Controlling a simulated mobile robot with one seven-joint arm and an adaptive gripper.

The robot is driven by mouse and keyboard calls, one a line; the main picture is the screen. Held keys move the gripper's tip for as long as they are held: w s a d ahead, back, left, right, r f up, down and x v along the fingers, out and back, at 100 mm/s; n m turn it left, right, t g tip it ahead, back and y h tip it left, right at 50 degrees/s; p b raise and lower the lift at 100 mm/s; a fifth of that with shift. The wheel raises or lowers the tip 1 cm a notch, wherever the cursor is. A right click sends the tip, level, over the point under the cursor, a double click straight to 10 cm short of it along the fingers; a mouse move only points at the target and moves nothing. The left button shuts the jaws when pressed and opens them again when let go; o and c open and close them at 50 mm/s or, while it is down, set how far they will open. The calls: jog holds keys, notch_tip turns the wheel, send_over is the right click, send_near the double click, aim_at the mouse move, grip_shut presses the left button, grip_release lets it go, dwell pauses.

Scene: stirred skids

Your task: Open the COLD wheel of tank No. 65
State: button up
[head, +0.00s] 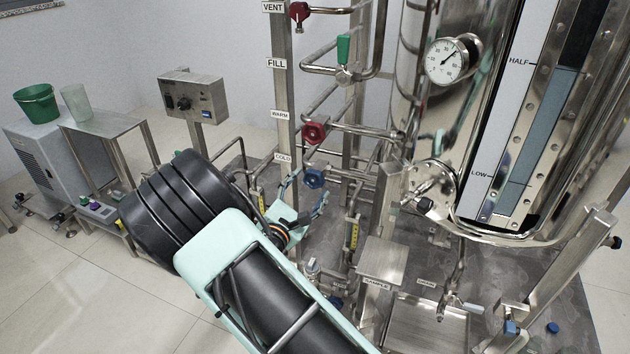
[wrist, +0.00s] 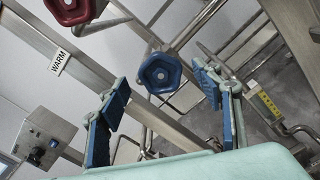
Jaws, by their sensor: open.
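The blue COLD wheel (head: 313,178) is on the pipework beside the post, level with the COLD label (head: 283,158). My gripper (head: 307,192) is open and reaches toward the wheel from below. In the wrist view the blue wheel (wrist: 160,73) shows face-on, between and beyond the two spread fingertips of my gripper (wrist: 164,82). The fingers appear apart from it; the remaining gap is hard to judge. The steel tank (head: 470,130) stands at the right with a dial gauge and a level strip. No number 65 is readable.
The red WARM wheel (head: 314,132) sits just above the blue one, and it also shows in the wrist view (wrist: 70,8). A green-handled valve (head: 344,48) and another red wheel (head: 299,12) are higher. A control box (head: 193,95) stands left. Pipes crowd the wheel's surroundings.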

aim_at(313, 180)
jog(key=x, duration=0.5)
jog(key=shift+b, duration=0.4)
jog(key=c, duration=1.2)
